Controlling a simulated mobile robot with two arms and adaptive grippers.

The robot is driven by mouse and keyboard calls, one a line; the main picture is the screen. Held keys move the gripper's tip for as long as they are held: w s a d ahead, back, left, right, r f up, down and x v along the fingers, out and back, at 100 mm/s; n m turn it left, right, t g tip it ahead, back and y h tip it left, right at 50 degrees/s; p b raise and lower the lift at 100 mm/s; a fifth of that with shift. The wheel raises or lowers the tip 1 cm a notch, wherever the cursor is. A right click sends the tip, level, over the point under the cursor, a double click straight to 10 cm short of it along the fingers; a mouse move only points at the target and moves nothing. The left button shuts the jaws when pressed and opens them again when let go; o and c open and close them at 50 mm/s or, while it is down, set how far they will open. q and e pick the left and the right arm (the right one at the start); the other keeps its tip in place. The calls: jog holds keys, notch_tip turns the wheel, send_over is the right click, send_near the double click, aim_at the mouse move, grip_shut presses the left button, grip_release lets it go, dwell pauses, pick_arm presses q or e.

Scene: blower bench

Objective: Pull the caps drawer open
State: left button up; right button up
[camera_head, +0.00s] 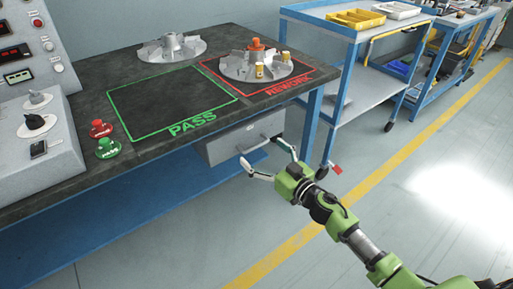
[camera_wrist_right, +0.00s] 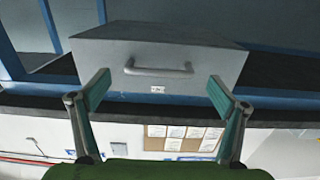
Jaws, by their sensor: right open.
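The caps drawer (camera_head: 222,148) is a grey box under the front edge of the dark bench, below the REWORK square. Its bar handle (camera_head: 262,146) faces my right gripper. In the right wrist view the drawer front (camera_wrist_right: 200,60) shows its handle (camera_wrist_right: 158,70) and a small white label below it. My right gripper (camera_head: 262,155) is open and empty in front of the drawer. In the right wrist view its fingers (camera_wrist_right: 157,92) stand wide apart, one to each side of the handle, and do not appear to touch it. My left gripper is not in view.
The bench top (camera_head: 90,85) bears a green PASS square, a red REWORK square with a finned part, another finned part, and red and green buttons (camera_head: 108,147). A blue cart (camera_head: 345,100) stands right of the drawer. The floor in front is clear.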

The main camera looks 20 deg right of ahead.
aim_at(257, 145)
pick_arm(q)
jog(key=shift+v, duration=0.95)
pick_arm(e)
jog(key=shift+x, duration=1.8)
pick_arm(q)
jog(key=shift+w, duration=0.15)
pick_arm(e)
jog(key=c, duration=1.6)
jog(key=shift+s+d, duration=0.1)
jog(key=shift+s, duration=0.2)
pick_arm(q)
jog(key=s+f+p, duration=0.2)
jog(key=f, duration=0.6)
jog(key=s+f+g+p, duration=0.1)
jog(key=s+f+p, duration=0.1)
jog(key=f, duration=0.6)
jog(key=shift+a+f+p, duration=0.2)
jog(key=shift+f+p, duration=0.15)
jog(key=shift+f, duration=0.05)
pick_arm(e)
jog(key=v, duration=1.8)
jog(key=shift+s, duration=0.25)
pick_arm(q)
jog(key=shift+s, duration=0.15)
pick_arm(e)
jog(key=shift+d, duration=0.1)
